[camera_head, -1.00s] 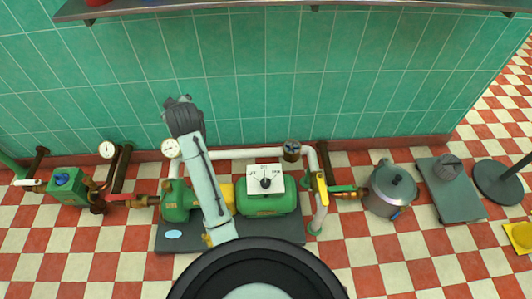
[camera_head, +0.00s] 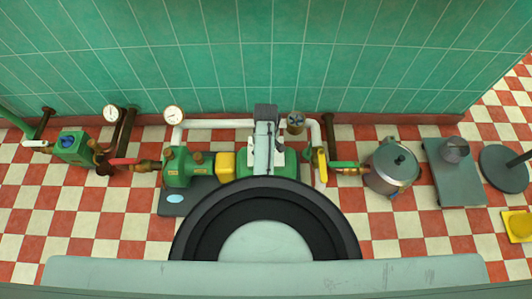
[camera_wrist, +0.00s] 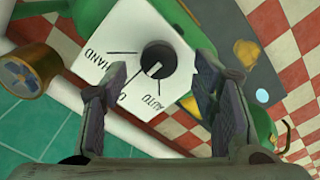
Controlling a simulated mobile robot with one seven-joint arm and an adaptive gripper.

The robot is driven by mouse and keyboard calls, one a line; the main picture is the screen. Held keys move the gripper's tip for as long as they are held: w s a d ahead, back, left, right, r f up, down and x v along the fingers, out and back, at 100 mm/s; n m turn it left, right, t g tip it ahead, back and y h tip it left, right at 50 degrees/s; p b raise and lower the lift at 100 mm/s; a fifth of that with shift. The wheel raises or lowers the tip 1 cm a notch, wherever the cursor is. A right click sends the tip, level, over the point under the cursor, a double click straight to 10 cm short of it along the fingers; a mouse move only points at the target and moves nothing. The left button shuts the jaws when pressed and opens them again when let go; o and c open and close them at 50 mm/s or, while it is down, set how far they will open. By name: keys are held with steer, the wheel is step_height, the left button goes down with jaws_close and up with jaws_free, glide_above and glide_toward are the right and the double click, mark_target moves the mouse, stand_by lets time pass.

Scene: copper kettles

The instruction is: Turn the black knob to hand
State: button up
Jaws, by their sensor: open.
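The black knob (camera_wrist: 160,57) sits on a white switch plate (camera_wrist: 125,35) marked HAND, O and AUTO, seen in the wrist view. Its white mark points to the lower left, roughly at the O line. My gripper (camera_wrist: 162,72) is open, with one finger on each side of the knob's picture position. The fingers look empty, and I cannot tell how far they are from the knob. In the head view my arm hides the knob; only edges of the switch plate (camera_head: 280,155) show on the green motor (camera_head: 289,170).
A white pipe (camera_head: 220,124) with a gauge (camera_head: 173,115) runs behind the pump. A yellow-handled valve (camera_head: 321,165) stands right of the motor. A kettle (camera_head: 390,170) stands further right. The tiled wall (camera_head: 200,60) is close behind.

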steer(key=shift+f, duration=1.6)
steer(key=c, duration=1.2)
steer(key=shift+o, duration=0.2)
steer(key=shift+r+m+p, duration=0.1)
steer(key=shift+m+p, duration=0.2)
steer(key=shift+m, duration=0.1)
steer(key=m+p, duration=0.1)
steer(key=m, duration=0.1)
steer(key=shift+m+p, duration=0.35)
steer(key=shift+m, duration=0.05)
steer(key=m+p, duration=0.2)
steer(key=m, duration=0.3)
steer(key=shift+m, duration=0.3)
